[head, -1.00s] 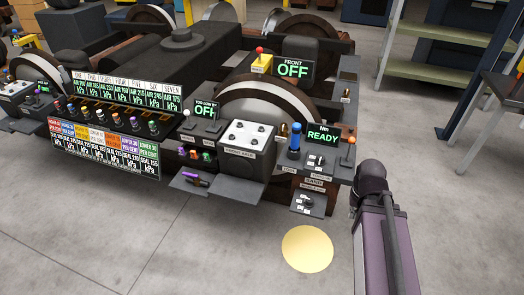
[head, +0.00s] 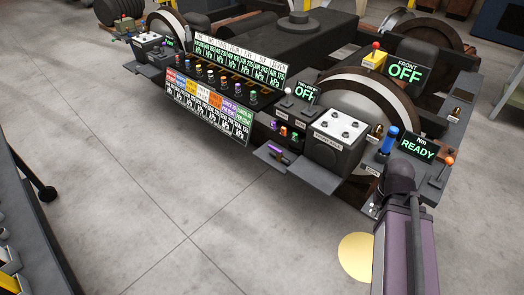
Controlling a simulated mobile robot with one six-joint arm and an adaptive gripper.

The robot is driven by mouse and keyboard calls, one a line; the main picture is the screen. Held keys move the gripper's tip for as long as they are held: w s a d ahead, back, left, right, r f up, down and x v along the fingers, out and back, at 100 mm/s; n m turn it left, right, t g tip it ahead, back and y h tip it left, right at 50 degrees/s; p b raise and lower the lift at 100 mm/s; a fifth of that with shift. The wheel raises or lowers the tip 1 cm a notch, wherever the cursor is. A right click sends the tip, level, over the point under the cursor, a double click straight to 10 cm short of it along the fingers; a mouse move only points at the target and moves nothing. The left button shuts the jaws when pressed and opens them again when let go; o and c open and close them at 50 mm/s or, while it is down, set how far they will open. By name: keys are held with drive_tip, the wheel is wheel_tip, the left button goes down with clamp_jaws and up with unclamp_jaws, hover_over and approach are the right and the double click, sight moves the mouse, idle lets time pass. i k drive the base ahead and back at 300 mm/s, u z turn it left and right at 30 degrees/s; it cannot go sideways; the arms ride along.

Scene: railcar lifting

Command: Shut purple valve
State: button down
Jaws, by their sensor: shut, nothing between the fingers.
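A row of coloured valve knobs stands along a ledge between two label boards. A purple knob (head: 237,91) is near the right end of that row, beside a dark one. Its handle is too small to tell open from shut. A second small purple knob (head: 275,125) sits beside an orange and a green one on a block to the right. A purple-handled item (head: 278,152) lies on the shelf below. My arm's purple link rises at the lower right, and my gripper does not show.
The upper board (head: 240,63) shows kPa readings; the lower board (head: 208,106) has coloured labels. Right of them are a grey box (head: 338,140), a blue-handled lever (head: 389,140), and a READY display (head: 417,147). A dark bench (head: 35,215) with a caster edges the left.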

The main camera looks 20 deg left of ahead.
sight(279, 153)
drive_tip(key=u, duration=0.75)
drive_tip(key=k, duration=1.3)
drive_tip(key=z, duration=0.5)
drive_tip(key=i, duration=1.6)
drive_tip(key=u, duration=0.45)
drive_tip(key=i, duration=0.55)
drive_tip(key=u, duration=0.25)
